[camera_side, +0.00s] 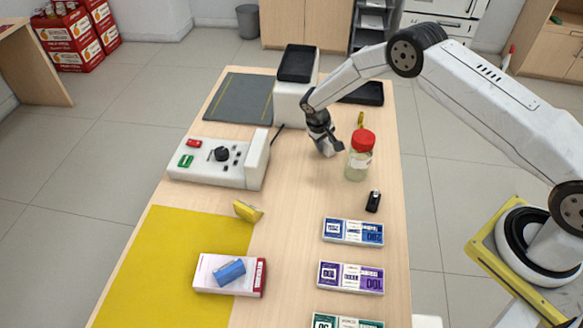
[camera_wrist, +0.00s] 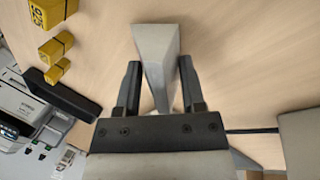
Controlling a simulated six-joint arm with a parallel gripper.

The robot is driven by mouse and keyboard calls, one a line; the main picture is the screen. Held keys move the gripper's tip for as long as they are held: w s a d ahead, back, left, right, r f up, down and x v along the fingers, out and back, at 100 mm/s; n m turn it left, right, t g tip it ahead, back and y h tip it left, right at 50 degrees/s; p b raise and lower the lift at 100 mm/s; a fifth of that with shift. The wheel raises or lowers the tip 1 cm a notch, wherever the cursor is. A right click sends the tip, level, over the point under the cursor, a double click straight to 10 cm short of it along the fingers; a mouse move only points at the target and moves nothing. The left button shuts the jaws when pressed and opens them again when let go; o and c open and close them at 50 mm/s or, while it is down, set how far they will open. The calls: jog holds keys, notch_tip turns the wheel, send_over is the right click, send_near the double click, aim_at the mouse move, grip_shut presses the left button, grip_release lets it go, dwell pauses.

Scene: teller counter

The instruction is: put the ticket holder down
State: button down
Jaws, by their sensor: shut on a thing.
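My gripper (camera_side: 326,146) is over the far half of the counter, just left of the red-lidded jar. In the wrist view my gripper (camera_wrist: 160,85) is shut on a pale grey, wedge-shaped piece, the ticket holder (camera_wrist: 156,55), which stands between the two dark fingers. In the side view the ticket holder is hard to tell apart from the fingers. I cannot tell whether its lower edge touches the wood.
A red-lidded jar (camera_side: 360,158) stands close to the right of my gripper. A white control console (camera_side: 215,160) is to the left, and a black stapler-like item (camera_side: 373,201) is nearer. Bare wood (camera_side: 300,190) lies in front of my gripper.

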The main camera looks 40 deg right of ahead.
jog(key=shift+f, duration=0.45)
jog(key=shift+f, duration=0.1)
jog(key=shift+c, duration=0.9)
grip_release()
jog(key=v, duration=1.2)
